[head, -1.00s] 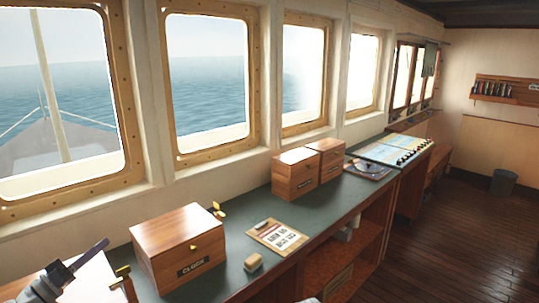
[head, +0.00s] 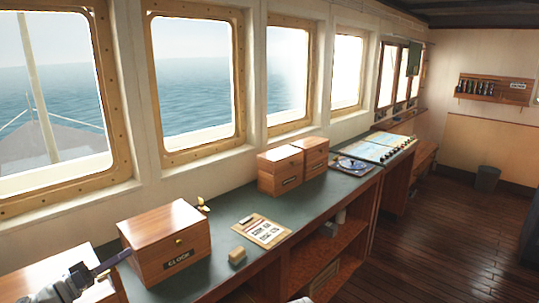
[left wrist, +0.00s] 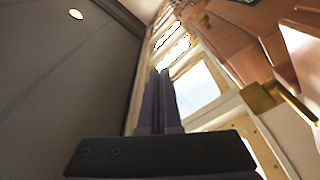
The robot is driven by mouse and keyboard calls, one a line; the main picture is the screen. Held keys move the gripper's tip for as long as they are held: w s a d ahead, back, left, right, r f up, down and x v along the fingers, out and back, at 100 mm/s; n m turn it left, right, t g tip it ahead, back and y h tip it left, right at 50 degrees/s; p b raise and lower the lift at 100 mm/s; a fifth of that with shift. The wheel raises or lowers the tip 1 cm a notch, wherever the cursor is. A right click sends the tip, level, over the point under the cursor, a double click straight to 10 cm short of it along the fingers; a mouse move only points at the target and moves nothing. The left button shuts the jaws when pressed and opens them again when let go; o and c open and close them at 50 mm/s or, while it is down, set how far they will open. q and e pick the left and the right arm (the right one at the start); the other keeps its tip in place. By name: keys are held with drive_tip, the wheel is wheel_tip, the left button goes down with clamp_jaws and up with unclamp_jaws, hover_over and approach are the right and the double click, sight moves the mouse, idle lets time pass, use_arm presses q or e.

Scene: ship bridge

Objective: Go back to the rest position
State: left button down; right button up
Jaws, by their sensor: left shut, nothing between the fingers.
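My left gripper (head: 116,261) is at the lower left of the head view, in front of a wooden box labelled CLOCK (head: 165,241). Its dark fingers overlap the left side of the box in the picture; I cannot tell whether they touch it. In the left wrist view my left gripper (left wrist: 162,75) has its two fingers together, with nothing between them. A brass fitting (left wrist: 262,97) and wooden surfaces show to the right of the fingers there.
The green counter (head: 215,225) runs along the windows. It holds a notice card (head: 263,230), a small tan block (head: 237,256), two more wooden boxes (head: 280,170) and a chart panel (head: 372,148). Open wooden floor (head: 430,240) lies to the right, with a bin (head: 487,179) at the back.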

use_arm(q)
drive_tip(key=d+f+m+g, duration=0.1)
drive_tip(key=d+f+g, duration=0.25)
drive_tip(key=d, duration=0.35)
drive_tip(key=w+d+f+m+g, duration=0.1)
drive_tip(key=d+f+g, duration=0.2)
drive_tip(key=d+f, duration=0.35)
drive_tip(key=d+f+m+g, duration=0.1)
drive_tip(key=d+f+g, duration=0.2)
drive_tip(key=d, duration=0.6)
drive_tip(key=s+d+f+m+g+y, duration=0.3)
drive_tip(key=s+d+f+g+y, duration=0.3)
drive_tip(key=s+d+f+y, duration=0.4)
drive_tip(key=s+d+y, duration=0.2)
drive_tip(key=s+d, duration=0.1)
drive_tip(key=d, duration=0.1)
drive_tip(key=shift+f, duration=0.4)
drive_tip(key=c, duration=1.6)
unclamp_jaws()
drive_tip(key=shift+g, duration=0.25)
